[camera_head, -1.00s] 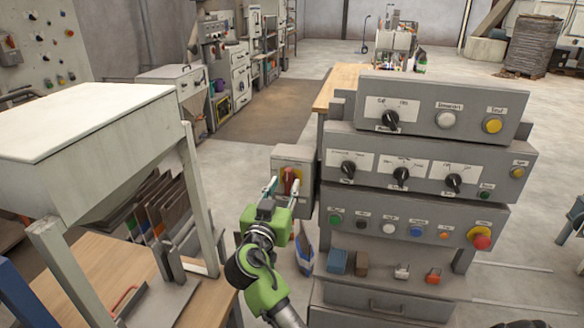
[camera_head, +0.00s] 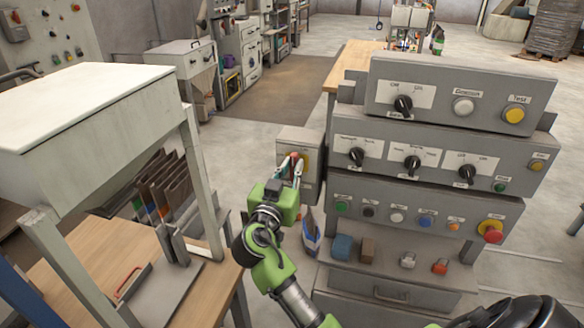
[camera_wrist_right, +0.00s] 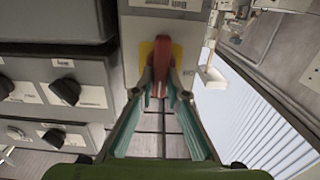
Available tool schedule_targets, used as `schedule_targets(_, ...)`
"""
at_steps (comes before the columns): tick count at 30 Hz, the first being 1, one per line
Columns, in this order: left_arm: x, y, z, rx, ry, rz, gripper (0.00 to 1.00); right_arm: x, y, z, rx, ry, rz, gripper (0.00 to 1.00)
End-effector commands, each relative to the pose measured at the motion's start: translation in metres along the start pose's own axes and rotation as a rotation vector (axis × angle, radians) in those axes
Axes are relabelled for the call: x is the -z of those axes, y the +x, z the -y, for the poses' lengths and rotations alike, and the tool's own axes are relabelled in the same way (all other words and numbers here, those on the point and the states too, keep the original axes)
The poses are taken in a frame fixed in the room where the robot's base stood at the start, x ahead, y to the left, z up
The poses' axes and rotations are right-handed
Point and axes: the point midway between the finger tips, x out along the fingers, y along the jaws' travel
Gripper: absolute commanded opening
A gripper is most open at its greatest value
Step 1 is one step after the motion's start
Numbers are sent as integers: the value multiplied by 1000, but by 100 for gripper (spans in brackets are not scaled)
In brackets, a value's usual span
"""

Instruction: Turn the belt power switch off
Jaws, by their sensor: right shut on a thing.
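The belt power switch is a red handle (camera_wrist_right: 157,82) on a yellow plate (camera_wrist_right: 147,48), fixed to a grey box (camera_head: 313,148) on the left side of the control console. My right gripper (camera_head: 297,168) is at the front of this box, its fingers close together. In the right wrist view my right gripper (camera_wrist_right: 161,80) has one fingertip on each side of the red handle and is shut on it. The handle lies nearly in line with the fingers there, slightly tilted. In the head view the fingers hide part of the handle. My left gripper is out of view.
The grey console (camera_head: 440,160) with rows of knobs and buttons stands just right of the switch box. A white-topped hopper (camera_head: 80,100) on a frame stands over a wooden table at the left.

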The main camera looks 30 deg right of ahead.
Motion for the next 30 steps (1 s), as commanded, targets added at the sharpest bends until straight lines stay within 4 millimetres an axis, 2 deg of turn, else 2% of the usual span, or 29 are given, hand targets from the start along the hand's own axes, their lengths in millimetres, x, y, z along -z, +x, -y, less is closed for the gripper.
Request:
schedule_targets(11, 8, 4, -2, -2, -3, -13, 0, -1, 0, 1, -1, -137, 0, 0)
schedule_targets(30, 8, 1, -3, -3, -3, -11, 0, -2, 1, 8, -1, -725, 1, 0)
